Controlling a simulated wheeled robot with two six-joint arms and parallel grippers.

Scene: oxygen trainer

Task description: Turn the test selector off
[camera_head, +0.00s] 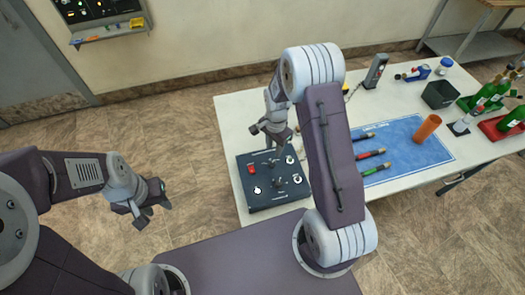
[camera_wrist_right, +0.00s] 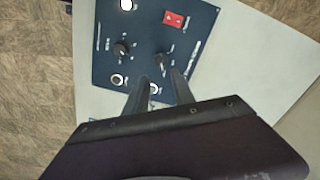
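A dark blue control panel (camera_head: 270,203) lies on the near left corner of the white table; it also shows in the right wrist view (camera_wrist_right: 103,62). It carries two black knobs, one (camera_head: 273,163) further back and one (camera_head: 279,181) nearer. The labels are too small to read, so I cannot tell which is the test selector. My right gripper (camera_head: 268,134) is open and empty above the panel, its fingertips (camera_wrist_right: 160,75) apart. My left gripper (camera_head: 152,214) is open and empty, left of the table.
The panel also has a red switch (camera_head: 250,169) and several white round parts. The floor left of the table is clear.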

